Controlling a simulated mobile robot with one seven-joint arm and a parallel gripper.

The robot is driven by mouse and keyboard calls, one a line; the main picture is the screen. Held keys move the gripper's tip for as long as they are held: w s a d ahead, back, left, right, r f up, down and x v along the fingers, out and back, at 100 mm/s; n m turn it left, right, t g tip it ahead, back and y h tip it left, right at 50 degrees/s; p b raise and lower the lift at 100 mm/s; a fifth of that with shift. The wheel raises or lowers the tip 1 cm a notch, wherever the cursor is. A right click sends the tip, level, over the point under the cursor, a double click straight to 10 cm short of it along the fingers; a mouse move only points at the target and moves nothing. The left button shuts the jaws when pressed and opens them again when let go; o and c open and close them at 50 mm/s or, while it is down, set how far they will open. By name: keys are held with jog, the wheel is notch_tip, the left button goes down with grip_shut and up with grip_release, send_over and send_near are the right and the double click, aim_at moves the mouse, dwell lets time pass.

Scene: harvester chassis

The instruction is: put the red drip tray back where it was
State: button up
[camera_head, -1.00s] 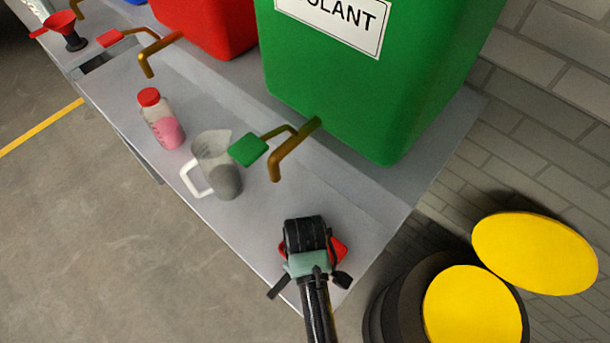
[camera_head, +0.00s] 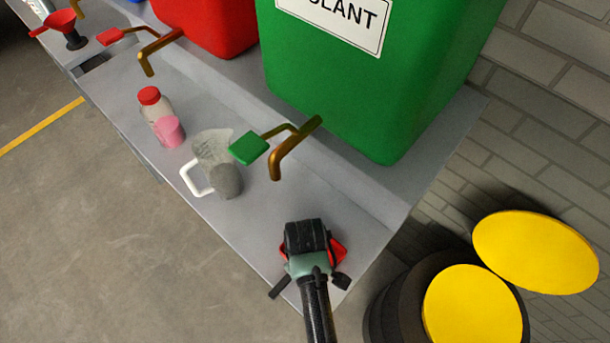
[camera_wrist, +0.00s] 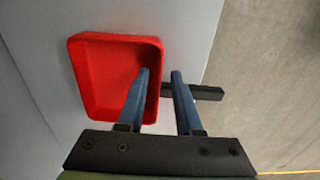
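The red drip tray (camera_wrist: 92,75) is a shallow, open, empty box. It appears to lie flat on the grey bench near its right end. In the head view only its red edges (camera_head: 341,250) show around my gripper. My gripper (camera_wrist: 161,72) is over the tray's side, fingers pointing down. In the wrist view one blue finger is over the tray's inside and the other is outside its right wall. The wall lies between them, with a gap visible to the outer finger. In the head view my gripper (camera_head: 305,240) hides most of the tray.
A dark bar (camera_wrist: 208,92) juts past the bench edge. A clear jug (camera_head: 221,178), a pink bottle (camera_head: 165,130) and a brass tap with a green handle (camera_head: 249,148) are up-left. A green container (camera_head: 370,100) stands behind. Yellow-topped drums (camera_head: 470,305) are right.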

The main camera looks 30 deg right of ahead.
notch_tip(320, 180, up, 12)
jog(key=shift+r, duration=0.15)
dwell(0.3)
jog(key=shift+s, duration=0.1)
dwell(0.3)
